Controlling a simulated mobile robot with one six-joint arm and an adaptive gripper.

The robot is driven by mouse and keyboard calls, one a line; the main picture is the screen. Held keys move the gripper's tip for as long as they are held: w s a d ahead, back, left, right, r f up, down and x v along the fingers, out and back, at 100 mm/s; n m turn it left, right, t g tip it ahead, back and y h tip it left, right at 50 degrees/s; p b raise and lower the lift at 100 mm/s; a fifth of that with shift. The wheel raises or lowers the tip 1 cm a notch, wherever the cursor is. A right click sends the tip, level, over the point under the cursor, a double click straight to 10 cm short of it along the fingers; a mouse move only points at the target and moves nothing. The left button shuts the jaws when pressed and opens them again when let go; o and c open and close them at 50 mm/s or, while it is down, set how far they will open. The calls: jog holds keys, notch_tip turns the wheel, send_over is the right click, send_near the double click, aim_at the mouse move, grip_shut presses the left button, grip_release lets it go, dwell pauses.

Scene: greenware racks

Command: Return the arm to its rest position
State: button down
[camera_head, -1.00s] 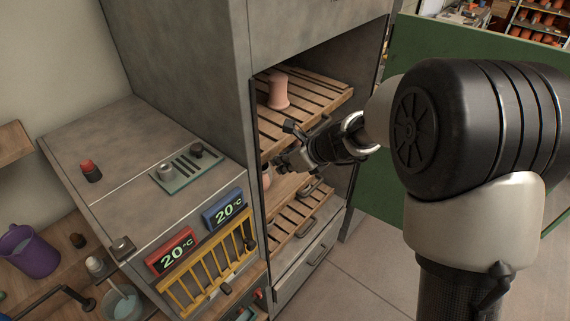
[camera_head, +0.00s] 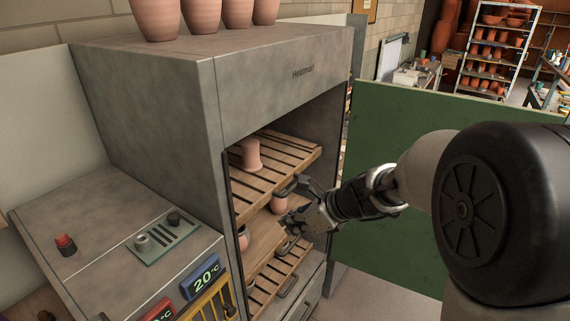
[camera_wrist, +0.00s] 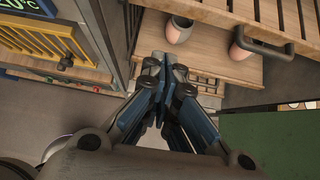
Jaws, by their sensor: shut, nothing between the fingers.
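My gripper (camera_head: 288,222) is at the open front of the grey cabinet (camera_head: 150,100), beside the middle wooden shelf. Its fingers are closed together with nothing between them, as the wrist view also shows (camera_wrist: 166,62). My arm reaches in from the right side of the head view, bent at the elbow. In the wrist view, two pinkish clay pots, one at the upper middle (camera_wrist: 178,30) and one to its right (camera_wrist: 241,50), are by the wooden shelf beyond the fingertips. The pots are apart from my gripper.
A clay piece (camera_head: 251,155) stands on the upper slatted shelf (camera_head: 300,158). A control panel (camera_head: 158,236) sits on the bench at left. Several terracotta pots (camera_head: 200,15) stand on top of the cabinet. A green panel (camera_head: 420,180) stands behind my arm.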

jog(key=s+d+r+n+g+h+b, duration=0.1)
jog(key=s+n+b, duration=0.1)
jog(key=s+n, duration=0.45)
jog(key=s+d+r+n+h+b, duration=0.1)
jog(key=s+d+r+n+b, duration=0.1)
jog(key=s+n, duration=0.45)
jog(key=s+d+f+n+h+b, duration=0.2)
jog(key=s+d+n, duration=0.3)
jog(key=s, duration=0.3)
jog(key=s+d+f+n+h+b, duration=0.1)
jog(key=s+d+f+n+h, duration=0.1)
jog(key=s+d+n, duration=0.3)
jog(key=s+n+h, duration=0.1)
jog(key=s, duration=0.2)
jog(key=shift+s+n+t+b, duration=0.3)
jog(key=shift+s+n+b, duration=0.05)
jog(key=shift+s+n, duration=0.05)
jog(key=shift+d+f, duration=0.1)
